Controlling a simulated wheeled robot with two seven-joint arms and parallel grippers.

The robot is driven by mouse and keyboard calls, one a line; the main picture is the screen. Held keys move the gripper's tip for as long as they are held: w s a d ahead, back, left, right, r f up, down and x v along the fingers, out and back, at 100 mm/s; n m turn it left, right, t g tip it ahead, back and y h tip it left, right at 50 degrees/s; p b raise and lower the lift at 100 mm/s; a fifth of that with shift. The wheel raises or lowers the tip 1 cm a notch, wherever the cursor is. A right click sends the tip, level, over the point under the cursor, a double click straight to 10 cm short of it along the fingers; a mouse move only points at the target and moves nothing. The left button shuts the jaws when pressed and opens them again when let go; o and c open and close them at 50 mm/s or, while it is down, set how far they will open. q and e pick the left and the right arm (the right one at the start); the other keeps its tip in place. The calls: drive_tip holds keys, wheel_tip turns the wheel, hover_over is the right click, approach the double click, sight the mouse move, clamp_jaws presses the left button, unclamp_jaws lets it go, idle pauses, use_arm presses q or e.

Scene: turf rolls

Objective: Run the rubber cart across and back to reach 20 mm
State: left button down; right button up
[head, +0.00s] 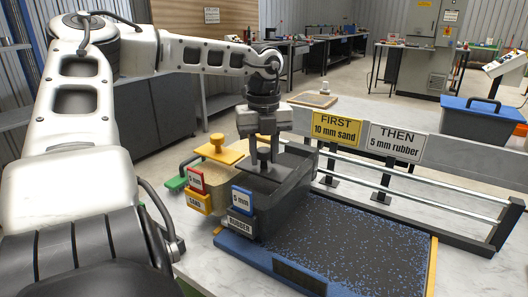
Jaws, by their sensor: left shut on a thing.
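The rubber cart (290,195) is a dark grey box with a "5 mm" sign and a "RUBBER" label on its front. It stands at the left end of a tray with a blue rim (243,255), whose bed is covered in blue and black granules (350,243). My left gripper (264,166) points down and is shut on the handle on top of the rubber cart; the arm partly hides the grip. The sand cart (210,183), tan with a yellow knob, a red "5 mm" sign and a "SAND" label, stands just left of it. My right gripper is not in view.
Metal rails (415,190) run behind the tray, with a yellow "FIRST 10 mm sand" sign (337,128) and a white "THEN 5 mm rubber" sign (397,142) above. The space above the tray right of the cart is clear.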

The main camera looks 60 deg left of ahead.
use_arm(q)
drive_tip(key=shift+a+r, duration=0.15)
drive_tip(key=shift+a, duration=0.1)
drive_tip(key=c, duration=1.1)
unclamp_jaws()
drive_tip(key=shift+s+a, duration=0.1)
drive_tip(key=shift+a, duration=0.05)
drive_tip(key=shift+o, duration=0.2)
wheel_tip(320, 180, up, 16)
drive_tip(key=shift+p, duration=0.4)
